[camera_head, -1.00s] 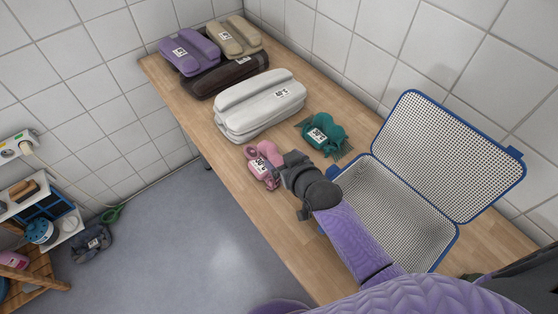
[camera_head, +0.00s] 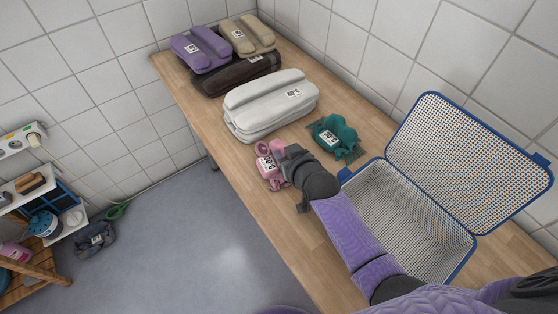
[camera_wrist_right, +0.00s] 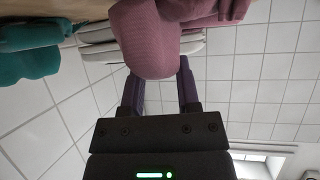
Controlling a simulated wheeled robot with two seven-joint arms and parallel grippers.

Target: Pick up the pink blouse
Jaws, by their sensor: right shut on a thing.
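The pink blouse (camera_head: 267,168) is a small bundled garment with a white label, at the front edge of the wooden table in the head view. My right gripper (camera_head: 283,163) is at its right side, shut on it. In the right wrist view the pink blouse (camera_wrist_right: 150,42) sits between the two fingers of my right gripper (camera_wrist_right: 160,85), and part of it reaches beyond them. Whether the blouse is clear of the tabletop I cannot tell. My left gripper is not in view.
A teal garment (camera_head: 333,136) lies just behind the blouse. An open mesh basket (camera_head: 473,249) with a blue rim stands to the right, its lid (camera_head: 470,165) raised. White (camera_head: 270,104), brown (camera_head: 235,74), purple (camera_head: 201,50) and beige (camera_head: 247,36) folded items fill the table's far end.

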